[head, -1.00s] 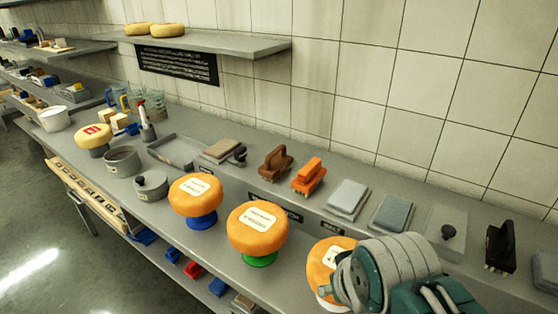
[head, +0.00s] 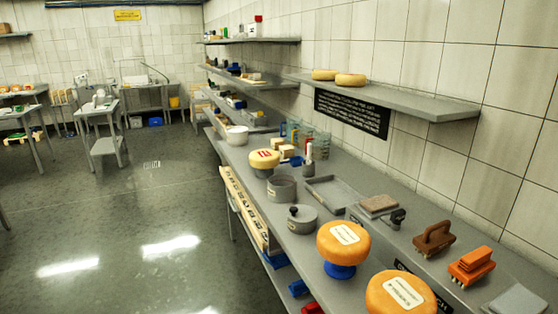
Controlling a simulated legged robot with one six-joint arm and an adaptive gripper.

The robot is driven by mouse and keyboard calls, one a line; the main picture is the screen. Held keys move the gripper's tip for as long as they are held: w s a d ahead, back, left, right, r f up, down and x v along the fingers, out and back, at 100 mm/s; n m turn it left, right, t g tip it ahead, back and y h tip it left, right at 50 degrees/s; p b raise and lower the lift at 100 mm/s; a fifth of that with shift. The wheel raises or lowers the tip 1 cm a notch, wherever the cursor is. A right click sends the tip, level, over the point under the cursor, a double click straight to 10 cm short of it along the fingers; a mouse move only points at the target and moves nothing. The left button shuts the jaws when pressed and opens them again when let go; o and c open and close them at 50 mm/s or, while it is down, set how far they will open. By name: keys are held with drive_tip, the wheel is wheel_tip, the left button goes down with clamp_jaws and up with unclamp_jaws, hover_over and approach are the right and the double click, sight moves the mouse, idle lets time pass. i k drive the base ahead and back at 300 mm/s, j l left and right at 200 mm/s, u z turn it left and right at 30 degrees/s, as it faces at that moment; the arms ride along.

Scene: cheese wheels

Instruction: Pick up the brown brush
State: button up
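The brown brush (head: 433,239) lies on the raised back part of the grey counter, right of centre in the head view. It has a brown arched handle. An orange brush (head: 472,266) lies just to its right and nearer to me. My gripper is not in view, and no part of my arm shows now.
A grey-brown block (head: 378,206) and a small dark-knobbed item (head: 397,218) lie left of the brush. Cheese wheels on stands (head: 343,241) (head: 400,296) stand in front. A wall shelf (head: 430,108) overhangs the counter behind. The floor (head: 120,235) at left is open.

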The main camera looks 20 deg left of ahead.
sight(436, 238)
drive_tip(key=k, duration=0.4)
drive_tip(key=j+z, duration=0.1)
drive_tip(key=z, duration=0.35)
drive_tip(key=i+j+z, duration=0.1)
drive_tip(key=z, duration=0.3)
drive_tip(key=i+j+z, duration=0.15)
drive_tip(key=j, duration=0.3)
drive_tip(key=i+j+z, duration=0.15)
drive_tip(key=j, duration=0.35)
drive_tip(key=j+z, duration=0.15)
drive_tip(key=j, duration=0.3)
drive_tip(key=i+j+z, duration=0.2)
drive_tip(key=j, duration=1.1)
